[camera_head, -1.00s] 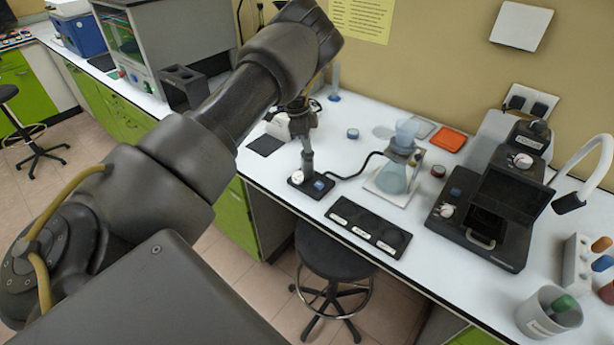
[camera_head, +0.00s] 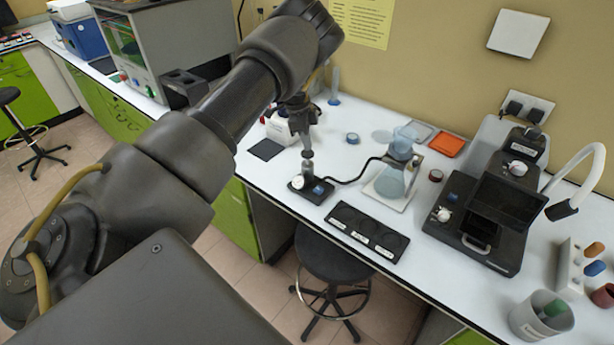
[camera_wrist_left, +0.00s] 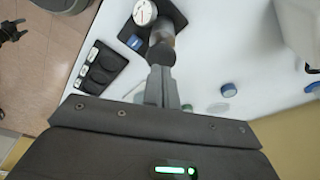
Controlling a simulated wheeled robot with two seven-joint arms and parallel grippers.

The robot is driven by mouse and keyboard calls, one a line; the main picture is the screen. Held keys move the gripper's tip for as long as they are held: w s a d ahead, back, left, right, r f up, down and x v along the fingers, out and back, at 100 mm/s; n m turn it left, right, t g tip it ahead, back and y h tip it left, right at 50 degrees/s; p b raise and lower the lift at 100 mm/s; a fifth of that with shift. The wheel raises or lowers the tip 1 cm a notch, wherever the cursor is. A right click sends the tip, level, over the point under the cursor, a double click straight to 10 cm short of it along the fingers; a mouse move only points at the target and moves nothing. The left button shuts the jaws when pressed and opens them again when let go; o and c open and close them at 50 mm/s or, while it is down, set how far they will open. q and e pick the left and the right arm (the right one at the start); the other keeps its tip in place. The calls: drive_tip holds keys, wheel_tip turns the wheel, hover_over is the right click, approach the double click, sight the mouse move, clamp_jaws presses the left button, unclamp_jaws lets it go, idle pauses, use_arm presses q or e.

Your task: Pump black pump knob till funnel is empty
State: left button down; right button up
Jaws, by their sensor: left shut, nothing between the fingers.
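The pump (camera_head: 312,191) stands on the bench with a white round gauge (camera_head: 297,183) and a blue patch on its black base. Its dark knob (camera_head: 308,167) stands upright. My left gripper (camera_head: 306,148) is shut and empty, pointing down just above the knob; I cannot tell if they touch. In the left wrist view its fingertips (camera_wrist_left: 160,72) overlap the knob (camera_wrist_left: 161,50). A black hose joins the pump to the glass flask (camera_head: 390,183), which holds pale blue liquid. The clear funnel (camera_head: 403,140) sits on the flask; its liquid level is unclear.
A black tray (camera_head: 367,232) with round dishes lies right of the pump. A black instrument (camera_head: 478,220), an orange dish (camera_head: 447,146) and a beaker (camera_head: 540,315) stand farther right. A stool (camera_head: 332,262) is below the bench edge.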

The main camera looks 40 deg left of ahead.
use_arm(q)
drive_tip(key=shift+r, duration=0.1)
wheel_tip(320, 180, up, 5)
drive_tip(key=p, duration=0.3)
drive_tip(key=shift+p, duration=0.4)
